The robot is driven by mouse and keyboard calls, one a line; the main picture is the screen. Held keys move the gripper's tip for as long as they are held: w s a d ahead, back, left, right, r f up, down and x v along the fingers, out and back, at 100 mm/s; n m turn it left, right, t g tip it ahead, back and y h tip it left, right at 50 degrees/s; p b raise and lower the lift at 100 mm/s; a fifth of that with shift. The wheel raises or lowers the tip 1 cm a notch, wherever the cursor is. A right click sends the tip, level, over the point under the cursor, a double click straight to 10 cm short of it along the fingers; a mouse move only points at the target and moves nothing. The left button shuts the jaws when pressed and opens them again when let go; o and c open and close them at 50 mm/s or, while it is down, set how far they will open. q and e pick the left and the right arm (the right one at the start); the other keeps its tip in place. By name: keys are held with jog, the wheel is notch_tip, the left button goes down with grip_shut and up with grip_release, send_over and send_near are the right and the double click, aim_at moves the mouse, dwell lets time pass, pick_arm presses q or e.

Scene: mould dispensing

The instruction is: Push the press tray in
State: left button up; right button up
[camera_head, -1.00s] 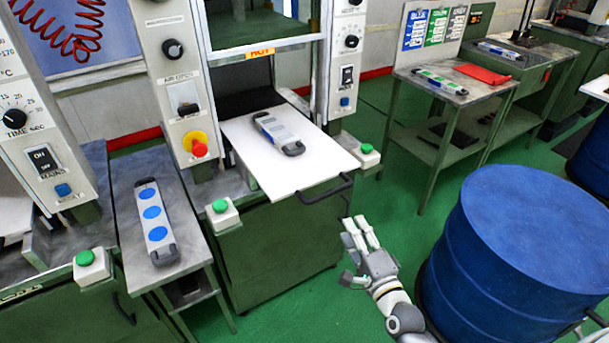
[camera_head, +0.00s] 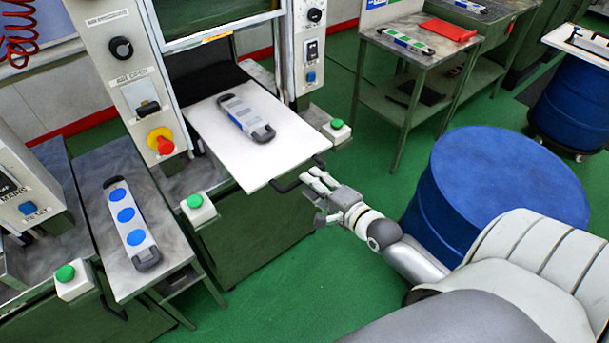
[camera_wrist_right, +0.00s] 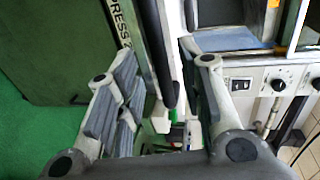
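The white press tray (camera_head: 285,153) sticks out of the press, with a grey mould (camera_head: 246,119) with dark end handles lying on it. A black handle (camera_head: 289,186) runs along the tray's front edge. My right gripper (camera_head: 318,181) is at the right end of this handle, its fingers pointing toward the press. In the right wrist view the fingers (camera_wrist_right: 158,62) are spread apart, and the dark handle bar (camera_wrist_right: 162,40) shows between them. I cannot tell whether they touch it. My left gripper is out of view.
Boxes with green buttons stand left (camera_head: 195,201) and right (camera_head: 336,124) of the tray. A side table (camera_head: 100,168) at left bears a mould with blue discs (camera_head: 126,214). A blue drum (camera_head: 500,170) stands right of my right arm. Green floor lies between.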

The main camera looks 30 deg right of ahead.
jog(key=shift+x, duration=2)
grip_shut()
